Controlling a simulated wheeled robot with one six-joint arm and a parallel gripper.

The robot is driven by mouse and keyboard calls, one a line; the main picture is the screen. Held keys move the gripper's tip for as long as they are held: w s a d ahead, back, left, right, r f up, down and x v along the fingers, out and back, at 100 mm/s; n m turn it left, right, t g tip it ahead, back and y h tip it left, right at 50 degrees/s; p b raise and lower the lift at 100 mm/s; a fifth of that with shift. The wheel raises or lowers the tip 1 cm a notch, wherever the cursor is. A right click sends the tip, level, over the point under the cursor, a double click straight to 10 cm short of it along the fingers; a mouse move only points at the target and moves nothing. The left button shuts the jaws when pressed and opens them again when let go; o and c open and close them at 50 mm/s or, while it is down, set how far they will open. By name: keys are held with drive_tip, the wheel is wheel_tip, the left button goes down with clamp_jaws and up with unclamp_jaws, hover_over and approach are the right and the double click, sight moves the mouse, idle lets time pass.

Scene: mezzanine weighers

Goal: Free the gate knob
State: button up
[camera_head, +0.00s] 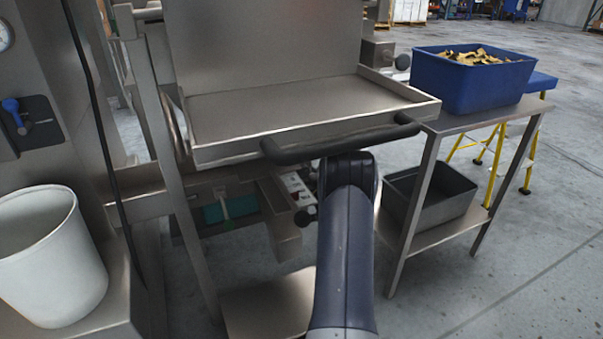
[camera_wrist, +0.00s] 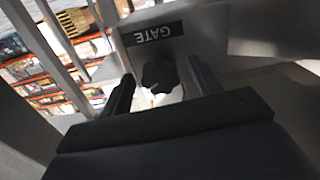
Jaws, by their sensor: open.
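In the wrist view a dark lobed knob (camera_wrist: 158,76) sits below a black label (camera_wrist: 152,34) reading GATE on a grey metal plate. My gripper (camera_wrist: 162,74) is open, with one dark finger to each side of the knob in the picture. I see a gap at both sides and cannot tell how deep the knob lies between the fingers. A pale, bright patch shows just below the knob. In the head view my arm reaches in under the steel tray's dark handle (camera_head: 340,142), and my gripper and the gate knob are hidden there.
The steel tray (camera_head: 300,135) overhangs my arm. A side table (camera_head: 500,115) at right holds a blue bin (camera_head: 470,88) of scraps, with a grey bin (camera_head: 428,205) on its lower shelf. A white bucket (camera_head: 50,260) stands at left. Floor at lower right is clear.

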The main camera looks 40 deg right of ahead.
drive_tip(key=c, duration=1)
